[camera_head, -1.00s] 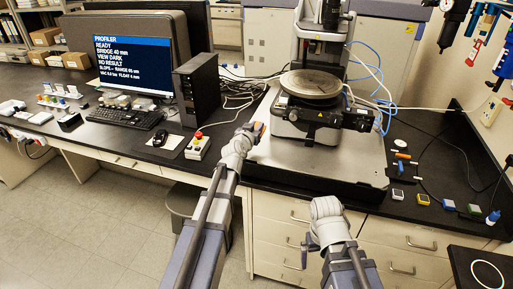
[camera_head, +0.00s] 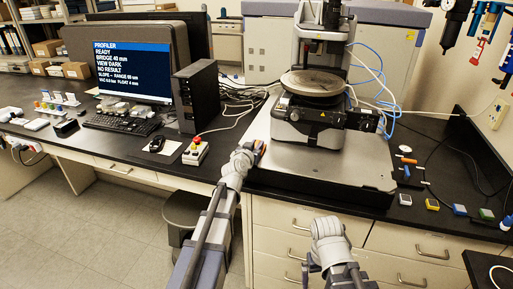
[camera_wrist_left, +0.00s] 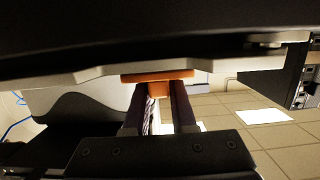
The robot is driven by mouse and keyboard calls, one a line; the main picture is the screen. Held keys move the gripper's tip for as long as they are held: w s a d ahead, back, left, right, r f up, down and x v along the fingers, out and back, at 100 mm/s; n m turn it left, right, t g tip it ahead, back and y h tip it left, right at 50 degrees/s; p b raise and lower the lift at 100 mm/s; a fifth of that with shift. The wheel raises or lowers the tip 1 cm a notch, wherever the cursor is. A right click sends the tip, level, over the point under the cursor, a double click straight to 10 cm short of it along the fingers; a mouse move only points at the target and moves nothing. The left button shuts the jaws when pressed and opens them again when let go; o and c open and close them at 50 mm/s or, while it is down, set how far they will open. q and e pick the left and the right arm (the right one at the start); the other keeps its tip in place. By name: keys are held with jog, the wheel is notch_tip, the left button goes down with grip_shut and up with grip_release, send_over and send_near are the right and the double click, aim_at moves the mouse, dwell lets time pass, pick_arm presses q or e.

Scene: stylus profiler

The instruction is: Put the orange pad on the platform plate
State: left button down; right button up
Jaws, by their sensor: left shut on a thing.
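The orange pad (camera_wrist_left: 158,81) is held between the two dark fingers of my left gripper (camera_wrist_left: 158,108) in the left wrist view. In the head view my left gripper (camera_head: 256,150) is at the left front corner of the profiler's broad grey platform slab (camera_head: 345,170), with a bit of orange pad (camera_head: 263,149) showing at its tip. I cannot tell whether the pad touches the slab. A round plate (camera_head: 313,82) sits higher, on the profiler's stage. My right gripper (camera_head: 308,266) is low in front of the drawers, and its fingers are unclear.
A control box with a red button (camera_head: 196,151) stands left of my left gripper. Small coloured blocks (camera_head: 432,204) and an orange-handled tool (camera_head: 405,149) lie right of the slab. Blue and white tubes (camera_head: 385,95) run behind the stage. The slab's front area is bare.

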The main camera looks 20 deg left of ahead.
pick_arm(q)
jog(key=shift+f, duration=0.2)
jog(key=c, duration=0.7)
grip_release()
jog(key=shift+r, duration=0.1)
jog(key=shift+c, duration=0.2)
jog(key=shift+r, duration=0.15)
jog(key=s+r+p, duration=0.2)
jog(key=s, duration=0.9)
jog(key=shift+s+a+r, duration=0.15)
jog(key=shift+s+a, duration=0.05)
jog(key=shift+s, duration=0.2)
